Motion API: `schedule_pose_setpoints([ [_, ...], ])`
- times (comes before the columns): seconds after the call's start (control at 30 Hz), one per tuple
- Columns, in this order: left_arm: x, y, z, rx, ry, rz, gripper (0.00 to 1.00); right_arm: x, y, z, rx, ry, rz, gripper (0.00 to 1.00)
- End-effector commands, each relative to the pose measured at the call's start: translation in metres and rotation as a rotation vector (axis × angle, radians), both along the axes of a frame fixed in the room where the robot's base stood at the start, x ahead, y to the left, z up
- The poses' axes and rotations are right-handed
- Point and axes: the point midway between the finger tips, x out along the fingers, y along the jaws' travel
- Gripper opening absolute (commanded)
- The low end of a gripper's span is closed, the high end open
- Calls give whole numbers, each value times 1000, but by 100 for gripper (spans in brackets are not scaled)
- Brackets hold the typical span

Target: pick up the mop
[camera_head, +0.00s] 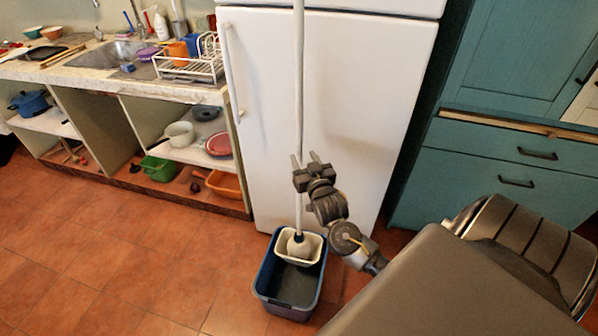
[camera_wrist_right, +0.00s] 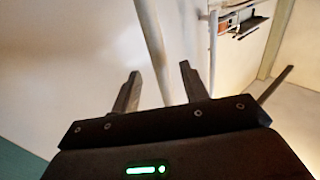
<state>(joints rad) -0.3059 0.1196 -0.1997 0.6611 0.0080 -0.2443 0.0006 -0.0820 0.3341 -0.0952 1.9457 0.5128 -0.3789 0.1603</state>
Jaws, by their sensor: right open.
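The mop (camera_head: 299,120) stands upright with its long white handle in front of the fridge. Its white head (camera_head: 299,246) sits in the wringer of a dark blue-grey bucket (camera_head: 290,297) on the floor. My right gripper (camera_head: 306,160) is at the handle, partway up, with its fingers pointing up and away in the head view. In the right wrist view the gripper (camera_wrist_right: 159,88) is open, and the mop handle (camera_wrist_right: 151,40) shows beyond and between its two fingers. I cannot tell whether a finger touches the handle. My left gripper is not in view.
A white fridge (camera_head: 350,110) stands right behind the mop. A counter with a sink (camera_head: 112,52) and dish rack (camera_head: 190,68) is at the left, with open shelves below. Teal cabinets (camera_head: 490,160) stand at the right. The tiled floor (camera_head: 130,250) at the left is clear.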

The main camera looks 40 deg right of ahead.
Motion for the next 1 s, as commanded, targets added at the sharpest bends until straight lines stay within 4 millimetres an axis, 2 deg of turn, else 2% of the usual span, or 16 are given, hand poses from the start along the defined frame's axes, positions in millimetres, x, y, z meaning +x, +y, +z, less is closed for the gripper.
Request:
schedule_pose_setpoints([
  [0.1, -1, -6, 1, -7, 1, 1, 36, 6, -3, 1, -2, 0, -1, 44],
  [0.4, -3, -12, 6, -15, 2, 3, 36, 43, -18, 0, -2, 1, -2, 44],
  [0.7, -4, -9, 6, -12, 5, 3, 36, 47, -19, -1, -1, 0, -2, 44],
  [1.0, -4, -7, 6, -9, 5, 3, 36, 47, -19, -1, 0, 0, -2, 5],
])
